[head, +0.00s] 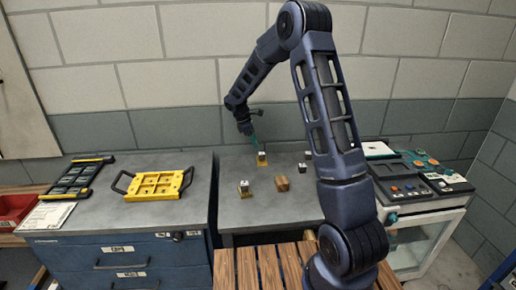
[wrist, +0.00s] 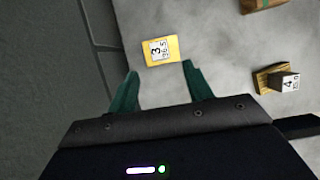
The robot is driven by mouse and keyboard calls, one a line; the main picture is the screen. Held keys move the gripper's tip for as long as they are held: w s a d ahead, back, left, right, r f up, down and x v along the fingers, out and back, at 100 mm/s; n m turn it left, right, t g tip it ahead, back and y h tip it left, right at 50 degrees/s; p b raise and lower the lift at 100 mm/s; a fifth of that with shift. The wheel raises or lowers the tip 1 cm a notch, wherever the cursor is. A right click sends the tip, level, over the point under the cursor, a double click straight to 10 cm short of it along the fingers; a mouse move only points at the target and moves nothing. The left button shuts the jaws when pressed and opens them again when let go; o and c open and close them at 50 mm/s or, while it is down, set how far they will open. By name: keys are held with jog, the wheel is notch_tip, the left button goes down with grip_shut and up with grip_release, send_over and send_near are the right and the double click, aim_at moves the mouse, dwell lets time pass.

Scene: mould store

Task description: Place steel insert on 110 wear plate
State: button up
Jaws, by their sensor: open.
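My gripper (head: 253,141) is open and empty above the grey table. In the wrist view its teal fingers (wrist: 160,72) point at a yellow plate carrying a white label (wrist: 159,49) that reads 3 and what looks like 96.5. In the head view a small white-topped block on a yellow base (head: 262,160) stands just below the fingertips. In the wrist view a block labelled 4 (wrist: 287,83) stands on a brown-yellow plate (wrist: 262,79) to the right. I cannot read 110 on any plate, and I cannot tell which piece is the steel insert.
Nearer on the table are another white-topped block (head: 244,187) and a brown block (head: 282,184). A yellow tray (head: 155,184) sits on the left cabinet. A control panel (head: 415,185) stands at the right.

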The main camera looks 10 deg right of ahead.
jog(key=s+d+r+m+t+y, duration=0.1)
jog(key=s+d+r+m, duration=0.45)
jog(key=s+r, duration=0.4)
jog(key=s+d+r+m+t+y, duration=0.1)
jog(key=s+d+r+m, duration=0.4)
jog(key=s+r, duration=0.5)
jog(key=s+d+r+m+t+y, duration=0.1)
jog(key=s+d+m, duration=0.2)
jog(key=s, duration=0.7)
jog(key=s+d+r+m+t+y, duration=0.1)
jog(key=s+d+m, duration=0.3)
jog(key=s, duration=0.6)
jog(key=shift+s+d+r+t, duration=0.15)
jog(key=shift+s+r+t, duration=0.15)
jog(key=shift+r, duration=0.3)
